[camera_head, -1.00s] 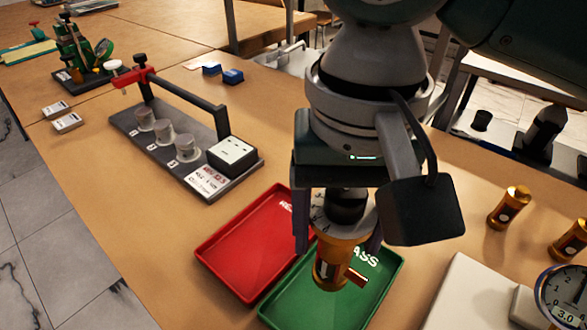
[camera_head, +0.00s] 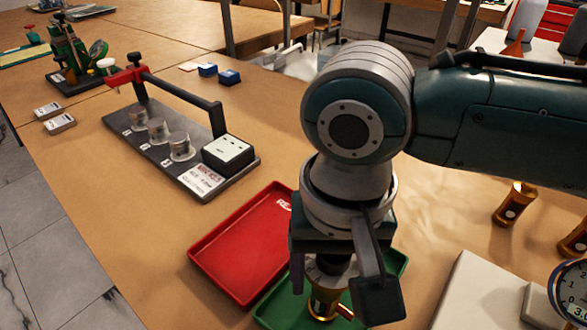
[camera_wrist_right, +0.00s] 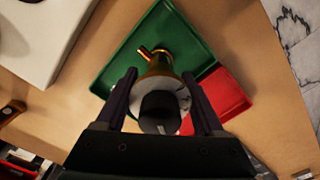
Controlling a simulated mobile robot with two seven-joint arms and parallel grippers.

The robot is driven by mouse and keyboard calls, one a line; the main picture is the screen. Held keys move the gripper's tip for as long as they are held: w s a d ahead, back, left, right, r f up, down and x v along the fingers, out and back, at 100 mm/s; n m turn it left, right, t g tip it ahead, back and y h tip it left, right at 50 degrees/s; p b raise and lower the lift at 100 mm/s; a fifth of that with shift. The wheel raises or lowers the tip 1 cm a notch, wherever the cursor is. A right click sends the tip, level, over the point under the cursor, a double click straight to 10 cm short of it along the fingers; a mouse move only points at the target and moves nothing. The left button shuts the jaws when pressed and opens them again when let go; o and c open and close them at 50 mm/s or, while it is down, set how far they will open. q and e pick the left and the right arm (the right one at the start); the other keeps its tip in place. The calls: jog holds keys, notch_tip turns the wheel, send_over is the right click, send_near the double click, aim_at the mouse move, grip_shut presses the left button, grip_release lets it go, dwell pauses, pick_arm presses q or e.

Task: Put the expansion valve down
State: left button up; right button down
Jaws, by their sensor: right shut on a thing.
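The expansion valve (camera_head: 322,300) has a brass-coloured body, a small copper side stub, a pale dial plate and a dark top. My right gripper (camera_head: 326,280) is shut on it, with one finger on each side, and it looks upright. In the right wrist view the valve (camera_wrist_right: 158,72) sits between the fingers of the gripper (camera_wrist_right: 162,95), over the green tray (camera_wrist_right: 122,62). In the head view the green tray (camera_head: 272,308) is mostly hidden behind my arm and the valve. I cannot tell whether the valve touches the tray floor. My left gripper is not in view.
A red tray (camera_head: 240,245) lies directly left of the green one. A pale block with a dial gauge (camera_head: 570,290) is at the right. Brass valves (camera_head: 513,204) stand behind it.

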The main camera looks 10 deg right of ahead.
grip_release()
notch_tip(320, 180, up, 12)
jog(key=p, duration=0.3)
jog(key=shift+r, duration=0.15)
jog(key=s+a+f+n+t+y, duration=0.1)
jog(key=s+a+f+n+y, duration=0.2)
jog(key=s+a, duration=0.15)
jog(key=s+d+t+h, duration=0.1)
jog(key=s+d, duration=0.3)
jog(key=d, duration=0.3)
jog(key=s+d+f+n+t+h, duration=0.1)
jog(key=s+d, duration=0.2)
jog(key=d, duration=0.4)
jog(key=shift+s+n+t+h, duration=0.3)
jog(key=shift+s+h, duration=0.1)
jog(key=shift+p, duration=0.35)
notch_tip(320, 180, up, 50)
jog(key=p, duration=4.9)
jog(key=shift+f, duration=0.25)
